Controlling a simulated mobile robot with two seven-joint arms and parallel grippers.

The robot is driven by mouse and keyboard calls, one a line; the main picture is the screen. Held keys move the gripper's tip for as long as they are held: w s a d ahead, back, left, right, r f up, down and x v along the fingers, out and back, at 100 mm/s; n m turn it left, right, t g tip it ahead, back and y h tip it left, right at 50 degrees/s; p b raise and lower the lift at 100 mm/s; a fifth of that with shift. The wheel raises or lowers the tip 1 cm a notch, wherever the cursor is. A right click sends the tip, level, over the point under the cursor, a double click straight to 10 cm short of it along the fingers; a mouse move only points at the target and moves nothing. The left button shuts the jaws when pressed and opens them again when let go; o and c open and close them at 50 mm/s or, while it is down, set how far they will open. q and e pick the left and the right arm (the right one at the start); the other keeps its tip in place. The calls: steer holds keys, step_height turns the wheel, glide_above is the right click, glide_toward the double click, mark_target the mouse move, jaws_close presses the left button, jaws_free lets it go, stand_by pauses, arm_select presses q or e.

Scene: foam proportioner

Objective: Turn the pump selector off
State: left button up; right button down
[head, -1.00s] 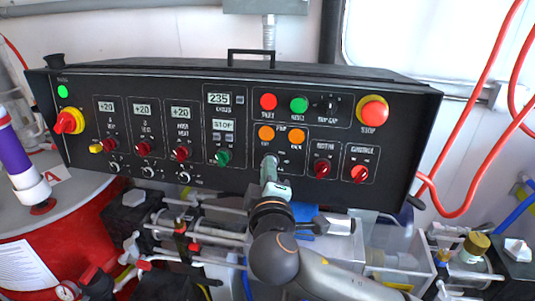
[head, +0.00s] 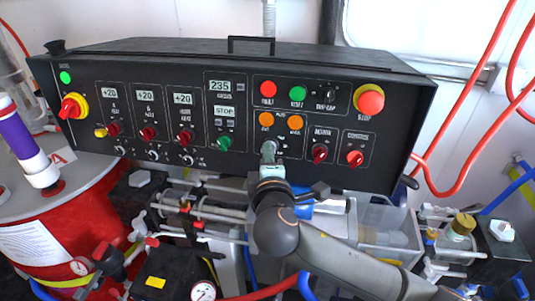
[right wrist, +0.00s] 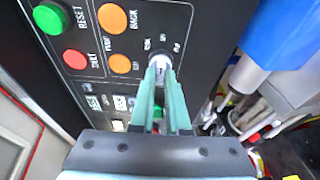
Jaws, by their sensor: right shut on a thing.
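The black control panel (head: 340,75) spans the middle of the head view. My right gripper (head: 268,152) reaches up to its lower middle, below two orange buttons (head: 295,122). In the right wrist view my gripper's two teal fingers (right wrist: 160,85) are closed together on a small pale knob, the pump selector (right wrist: 161,60). The fingers cover most of the knob, so its pointer direction cannot be told. Small white labels sit around it on the panel. My left gripper is not in view.
Red selector knobs (head: 320,153) and a green knob (head: 224,142) flank the gripper. A red stop button (head: 370,101) is at upper right. A red drum (head: 75,215) stands at left. Pipes and valves lie below the panel, and a red hose (head: 480,110) hangs at right.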

steer(key=shift+d, duration=0.1)
steer(key=c, duration=0.9)
jaws_free()
steer(key=shift+w, duration=0.1)
steer(key=s+r+b, duration=0.1)
steer(key=s+r, duration=0.1)
steer(key=s, duration=1)
steer(key=shift+s+d, duration=0.15)
steer(key=shift+d, duration=0.2)
